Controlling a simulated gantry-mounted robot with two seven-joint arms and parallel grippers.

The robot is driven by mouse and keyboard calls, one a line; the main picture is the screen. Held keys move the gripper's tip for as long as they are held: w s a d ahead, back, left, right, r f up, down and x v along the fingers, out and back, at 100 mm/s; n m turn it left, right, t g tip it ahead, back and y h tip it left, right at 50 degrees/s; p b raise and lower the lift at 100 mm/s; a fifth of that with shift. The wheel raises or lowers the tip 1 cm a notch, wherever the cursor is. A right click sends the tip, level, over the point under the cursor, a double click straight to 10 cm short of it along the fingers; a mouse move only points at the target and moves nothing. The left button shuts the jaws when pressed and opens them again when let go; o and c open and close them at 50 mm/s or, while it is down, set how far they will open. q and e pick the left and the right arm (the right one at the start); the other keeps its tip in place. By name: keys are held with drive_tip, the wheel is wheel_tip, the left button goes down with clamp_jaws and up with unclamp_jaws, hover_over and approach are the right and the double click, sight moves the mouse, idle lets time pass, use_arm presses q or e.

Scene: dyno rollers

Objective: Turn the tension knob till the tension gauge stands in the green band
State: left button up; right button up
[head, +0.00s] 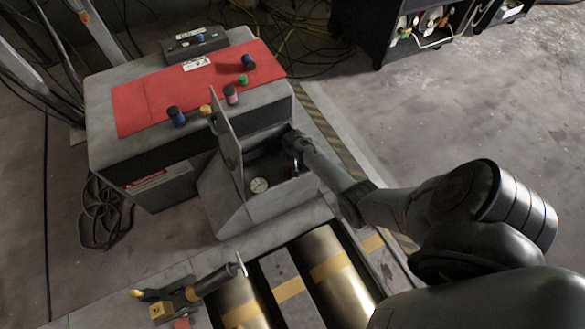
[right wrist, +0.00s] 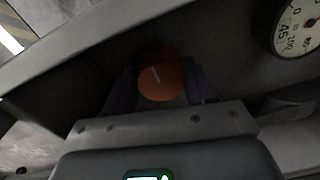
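The tension knob (right wrist: 160,83) is orange with a pale line on its face. It sits inside an open grey box (head: 225,212). My right gripper (right wrist: 160,88) reaches into this box, with one dark finger close against each side of the knob; it appears shut on it. The view there is dim. A white round gauge (head: 259,185) is in the box, left of my right gripper in the head view. Part of it shows at the top right of the right wrist view (right wrist: 298,25); its needle and green band cannot be made out. My left gripper is not in view.
The box's raised lid (head: 227,135) stands left of my right arm. Behind is a grey cabinet with a red top (head: 150,102) bearing several knobs. Metal rollers (head: 335,270) lie in front. Cables lie on the floor.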

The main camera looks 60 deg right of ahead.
drive_tip(key=c, duration=0.6)
drive_tip(key=shift+r+m+p, duration=0.15)
drive_tip(key=shift+m+p, duration=0.45)
drive_tip(key=shift+p, duration=0.05)
drive_tip(key=shift+m+p, duration=0.8)
drive_tip(key=shift+m, duration=0.3)
drive_tip(key=m+p, duration=0.1)
drive_tip(key=m, duration=0.2)
drive_tip(key=shift+m, duration=1.1)
drive_tip(key=shift+f, duration=0.2)
